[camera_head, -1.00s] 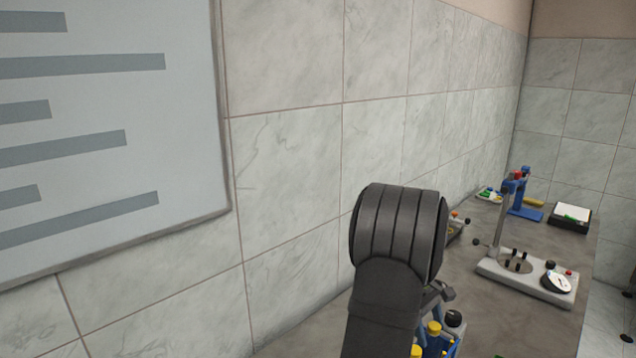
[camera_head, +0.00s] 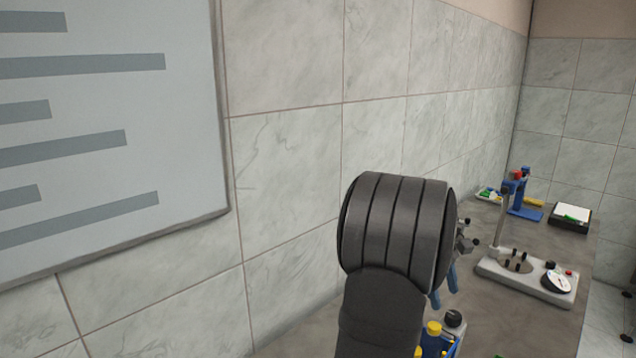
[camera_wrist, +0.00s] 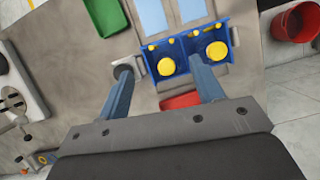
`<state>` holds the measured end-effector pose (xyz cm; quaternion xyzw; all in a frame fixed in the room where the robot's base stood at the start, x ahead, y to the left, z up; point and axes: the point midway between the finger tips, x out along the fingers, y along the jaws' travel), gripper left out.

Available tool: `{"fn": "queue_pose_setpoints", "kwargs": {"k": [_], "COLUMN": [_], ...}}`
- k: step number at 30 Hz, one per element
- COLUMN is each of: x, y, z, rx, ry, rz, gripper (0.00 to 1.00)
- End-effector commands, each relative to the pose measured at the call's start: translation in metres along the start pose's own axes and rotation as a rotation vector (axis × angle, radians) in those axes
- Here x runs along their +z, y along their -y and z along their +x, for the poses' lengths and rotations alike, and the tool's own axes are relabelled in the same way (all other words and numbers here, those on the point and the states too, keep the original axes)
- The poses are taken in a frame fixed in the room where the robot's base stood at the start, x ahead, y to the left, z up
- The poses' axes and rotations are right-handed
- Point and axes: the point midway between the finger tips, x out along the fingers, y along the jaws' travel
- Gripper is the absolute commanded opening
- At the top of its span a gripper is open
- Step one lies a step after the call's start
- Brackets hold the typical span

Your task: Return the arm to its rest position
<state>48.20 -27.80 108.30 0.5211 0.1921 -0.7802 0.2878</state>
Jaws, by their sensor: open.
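My gripper (camera_wrist: 162,92) is open in the wrist view, its two blue fingers spread apart with nothing between them. It hangs above the bench, and its fingers point toward a blue fixture (camera_wrist: 191,48) with yellow round parts. In the head view my gripper (camera_head: 443,290) shows in part at the right of my dark wrist link, which hides the rest. Below it are a yellow-topped part (camera_head: 434,328) and a black knob (camera_head: 454,318).
A grey device with a dial (camera_head: 556,281) stands on the bench to the right. A blue stand (camera_head: 519,200) and a black tray (camera_head: 568,217) are farther back. The wrist view also shows a green tray (camera_wrist: 105,16), a red tray (camera_wrist: 180,100) and a red bucket (camera_wrist: 296,22).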

Motion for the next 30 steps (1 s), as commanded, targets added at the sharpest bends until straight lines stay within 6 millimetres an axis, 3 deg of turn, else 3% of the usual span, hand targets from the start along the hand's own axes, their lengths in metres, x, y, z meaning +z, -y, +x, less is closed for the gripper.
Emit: {"fn": "queue_pose_setpoints", "kwargs": {"k": [3, 30], "x": [0.01, -0.165], "y": [0.0, 0.06], "z": [-0.023, -0.009], "rx": [0.003, -0.083], "ry": [-0.002, 0.0], "rz": [0.001, 0.193], "gripper": [0.61, 0.61]}}
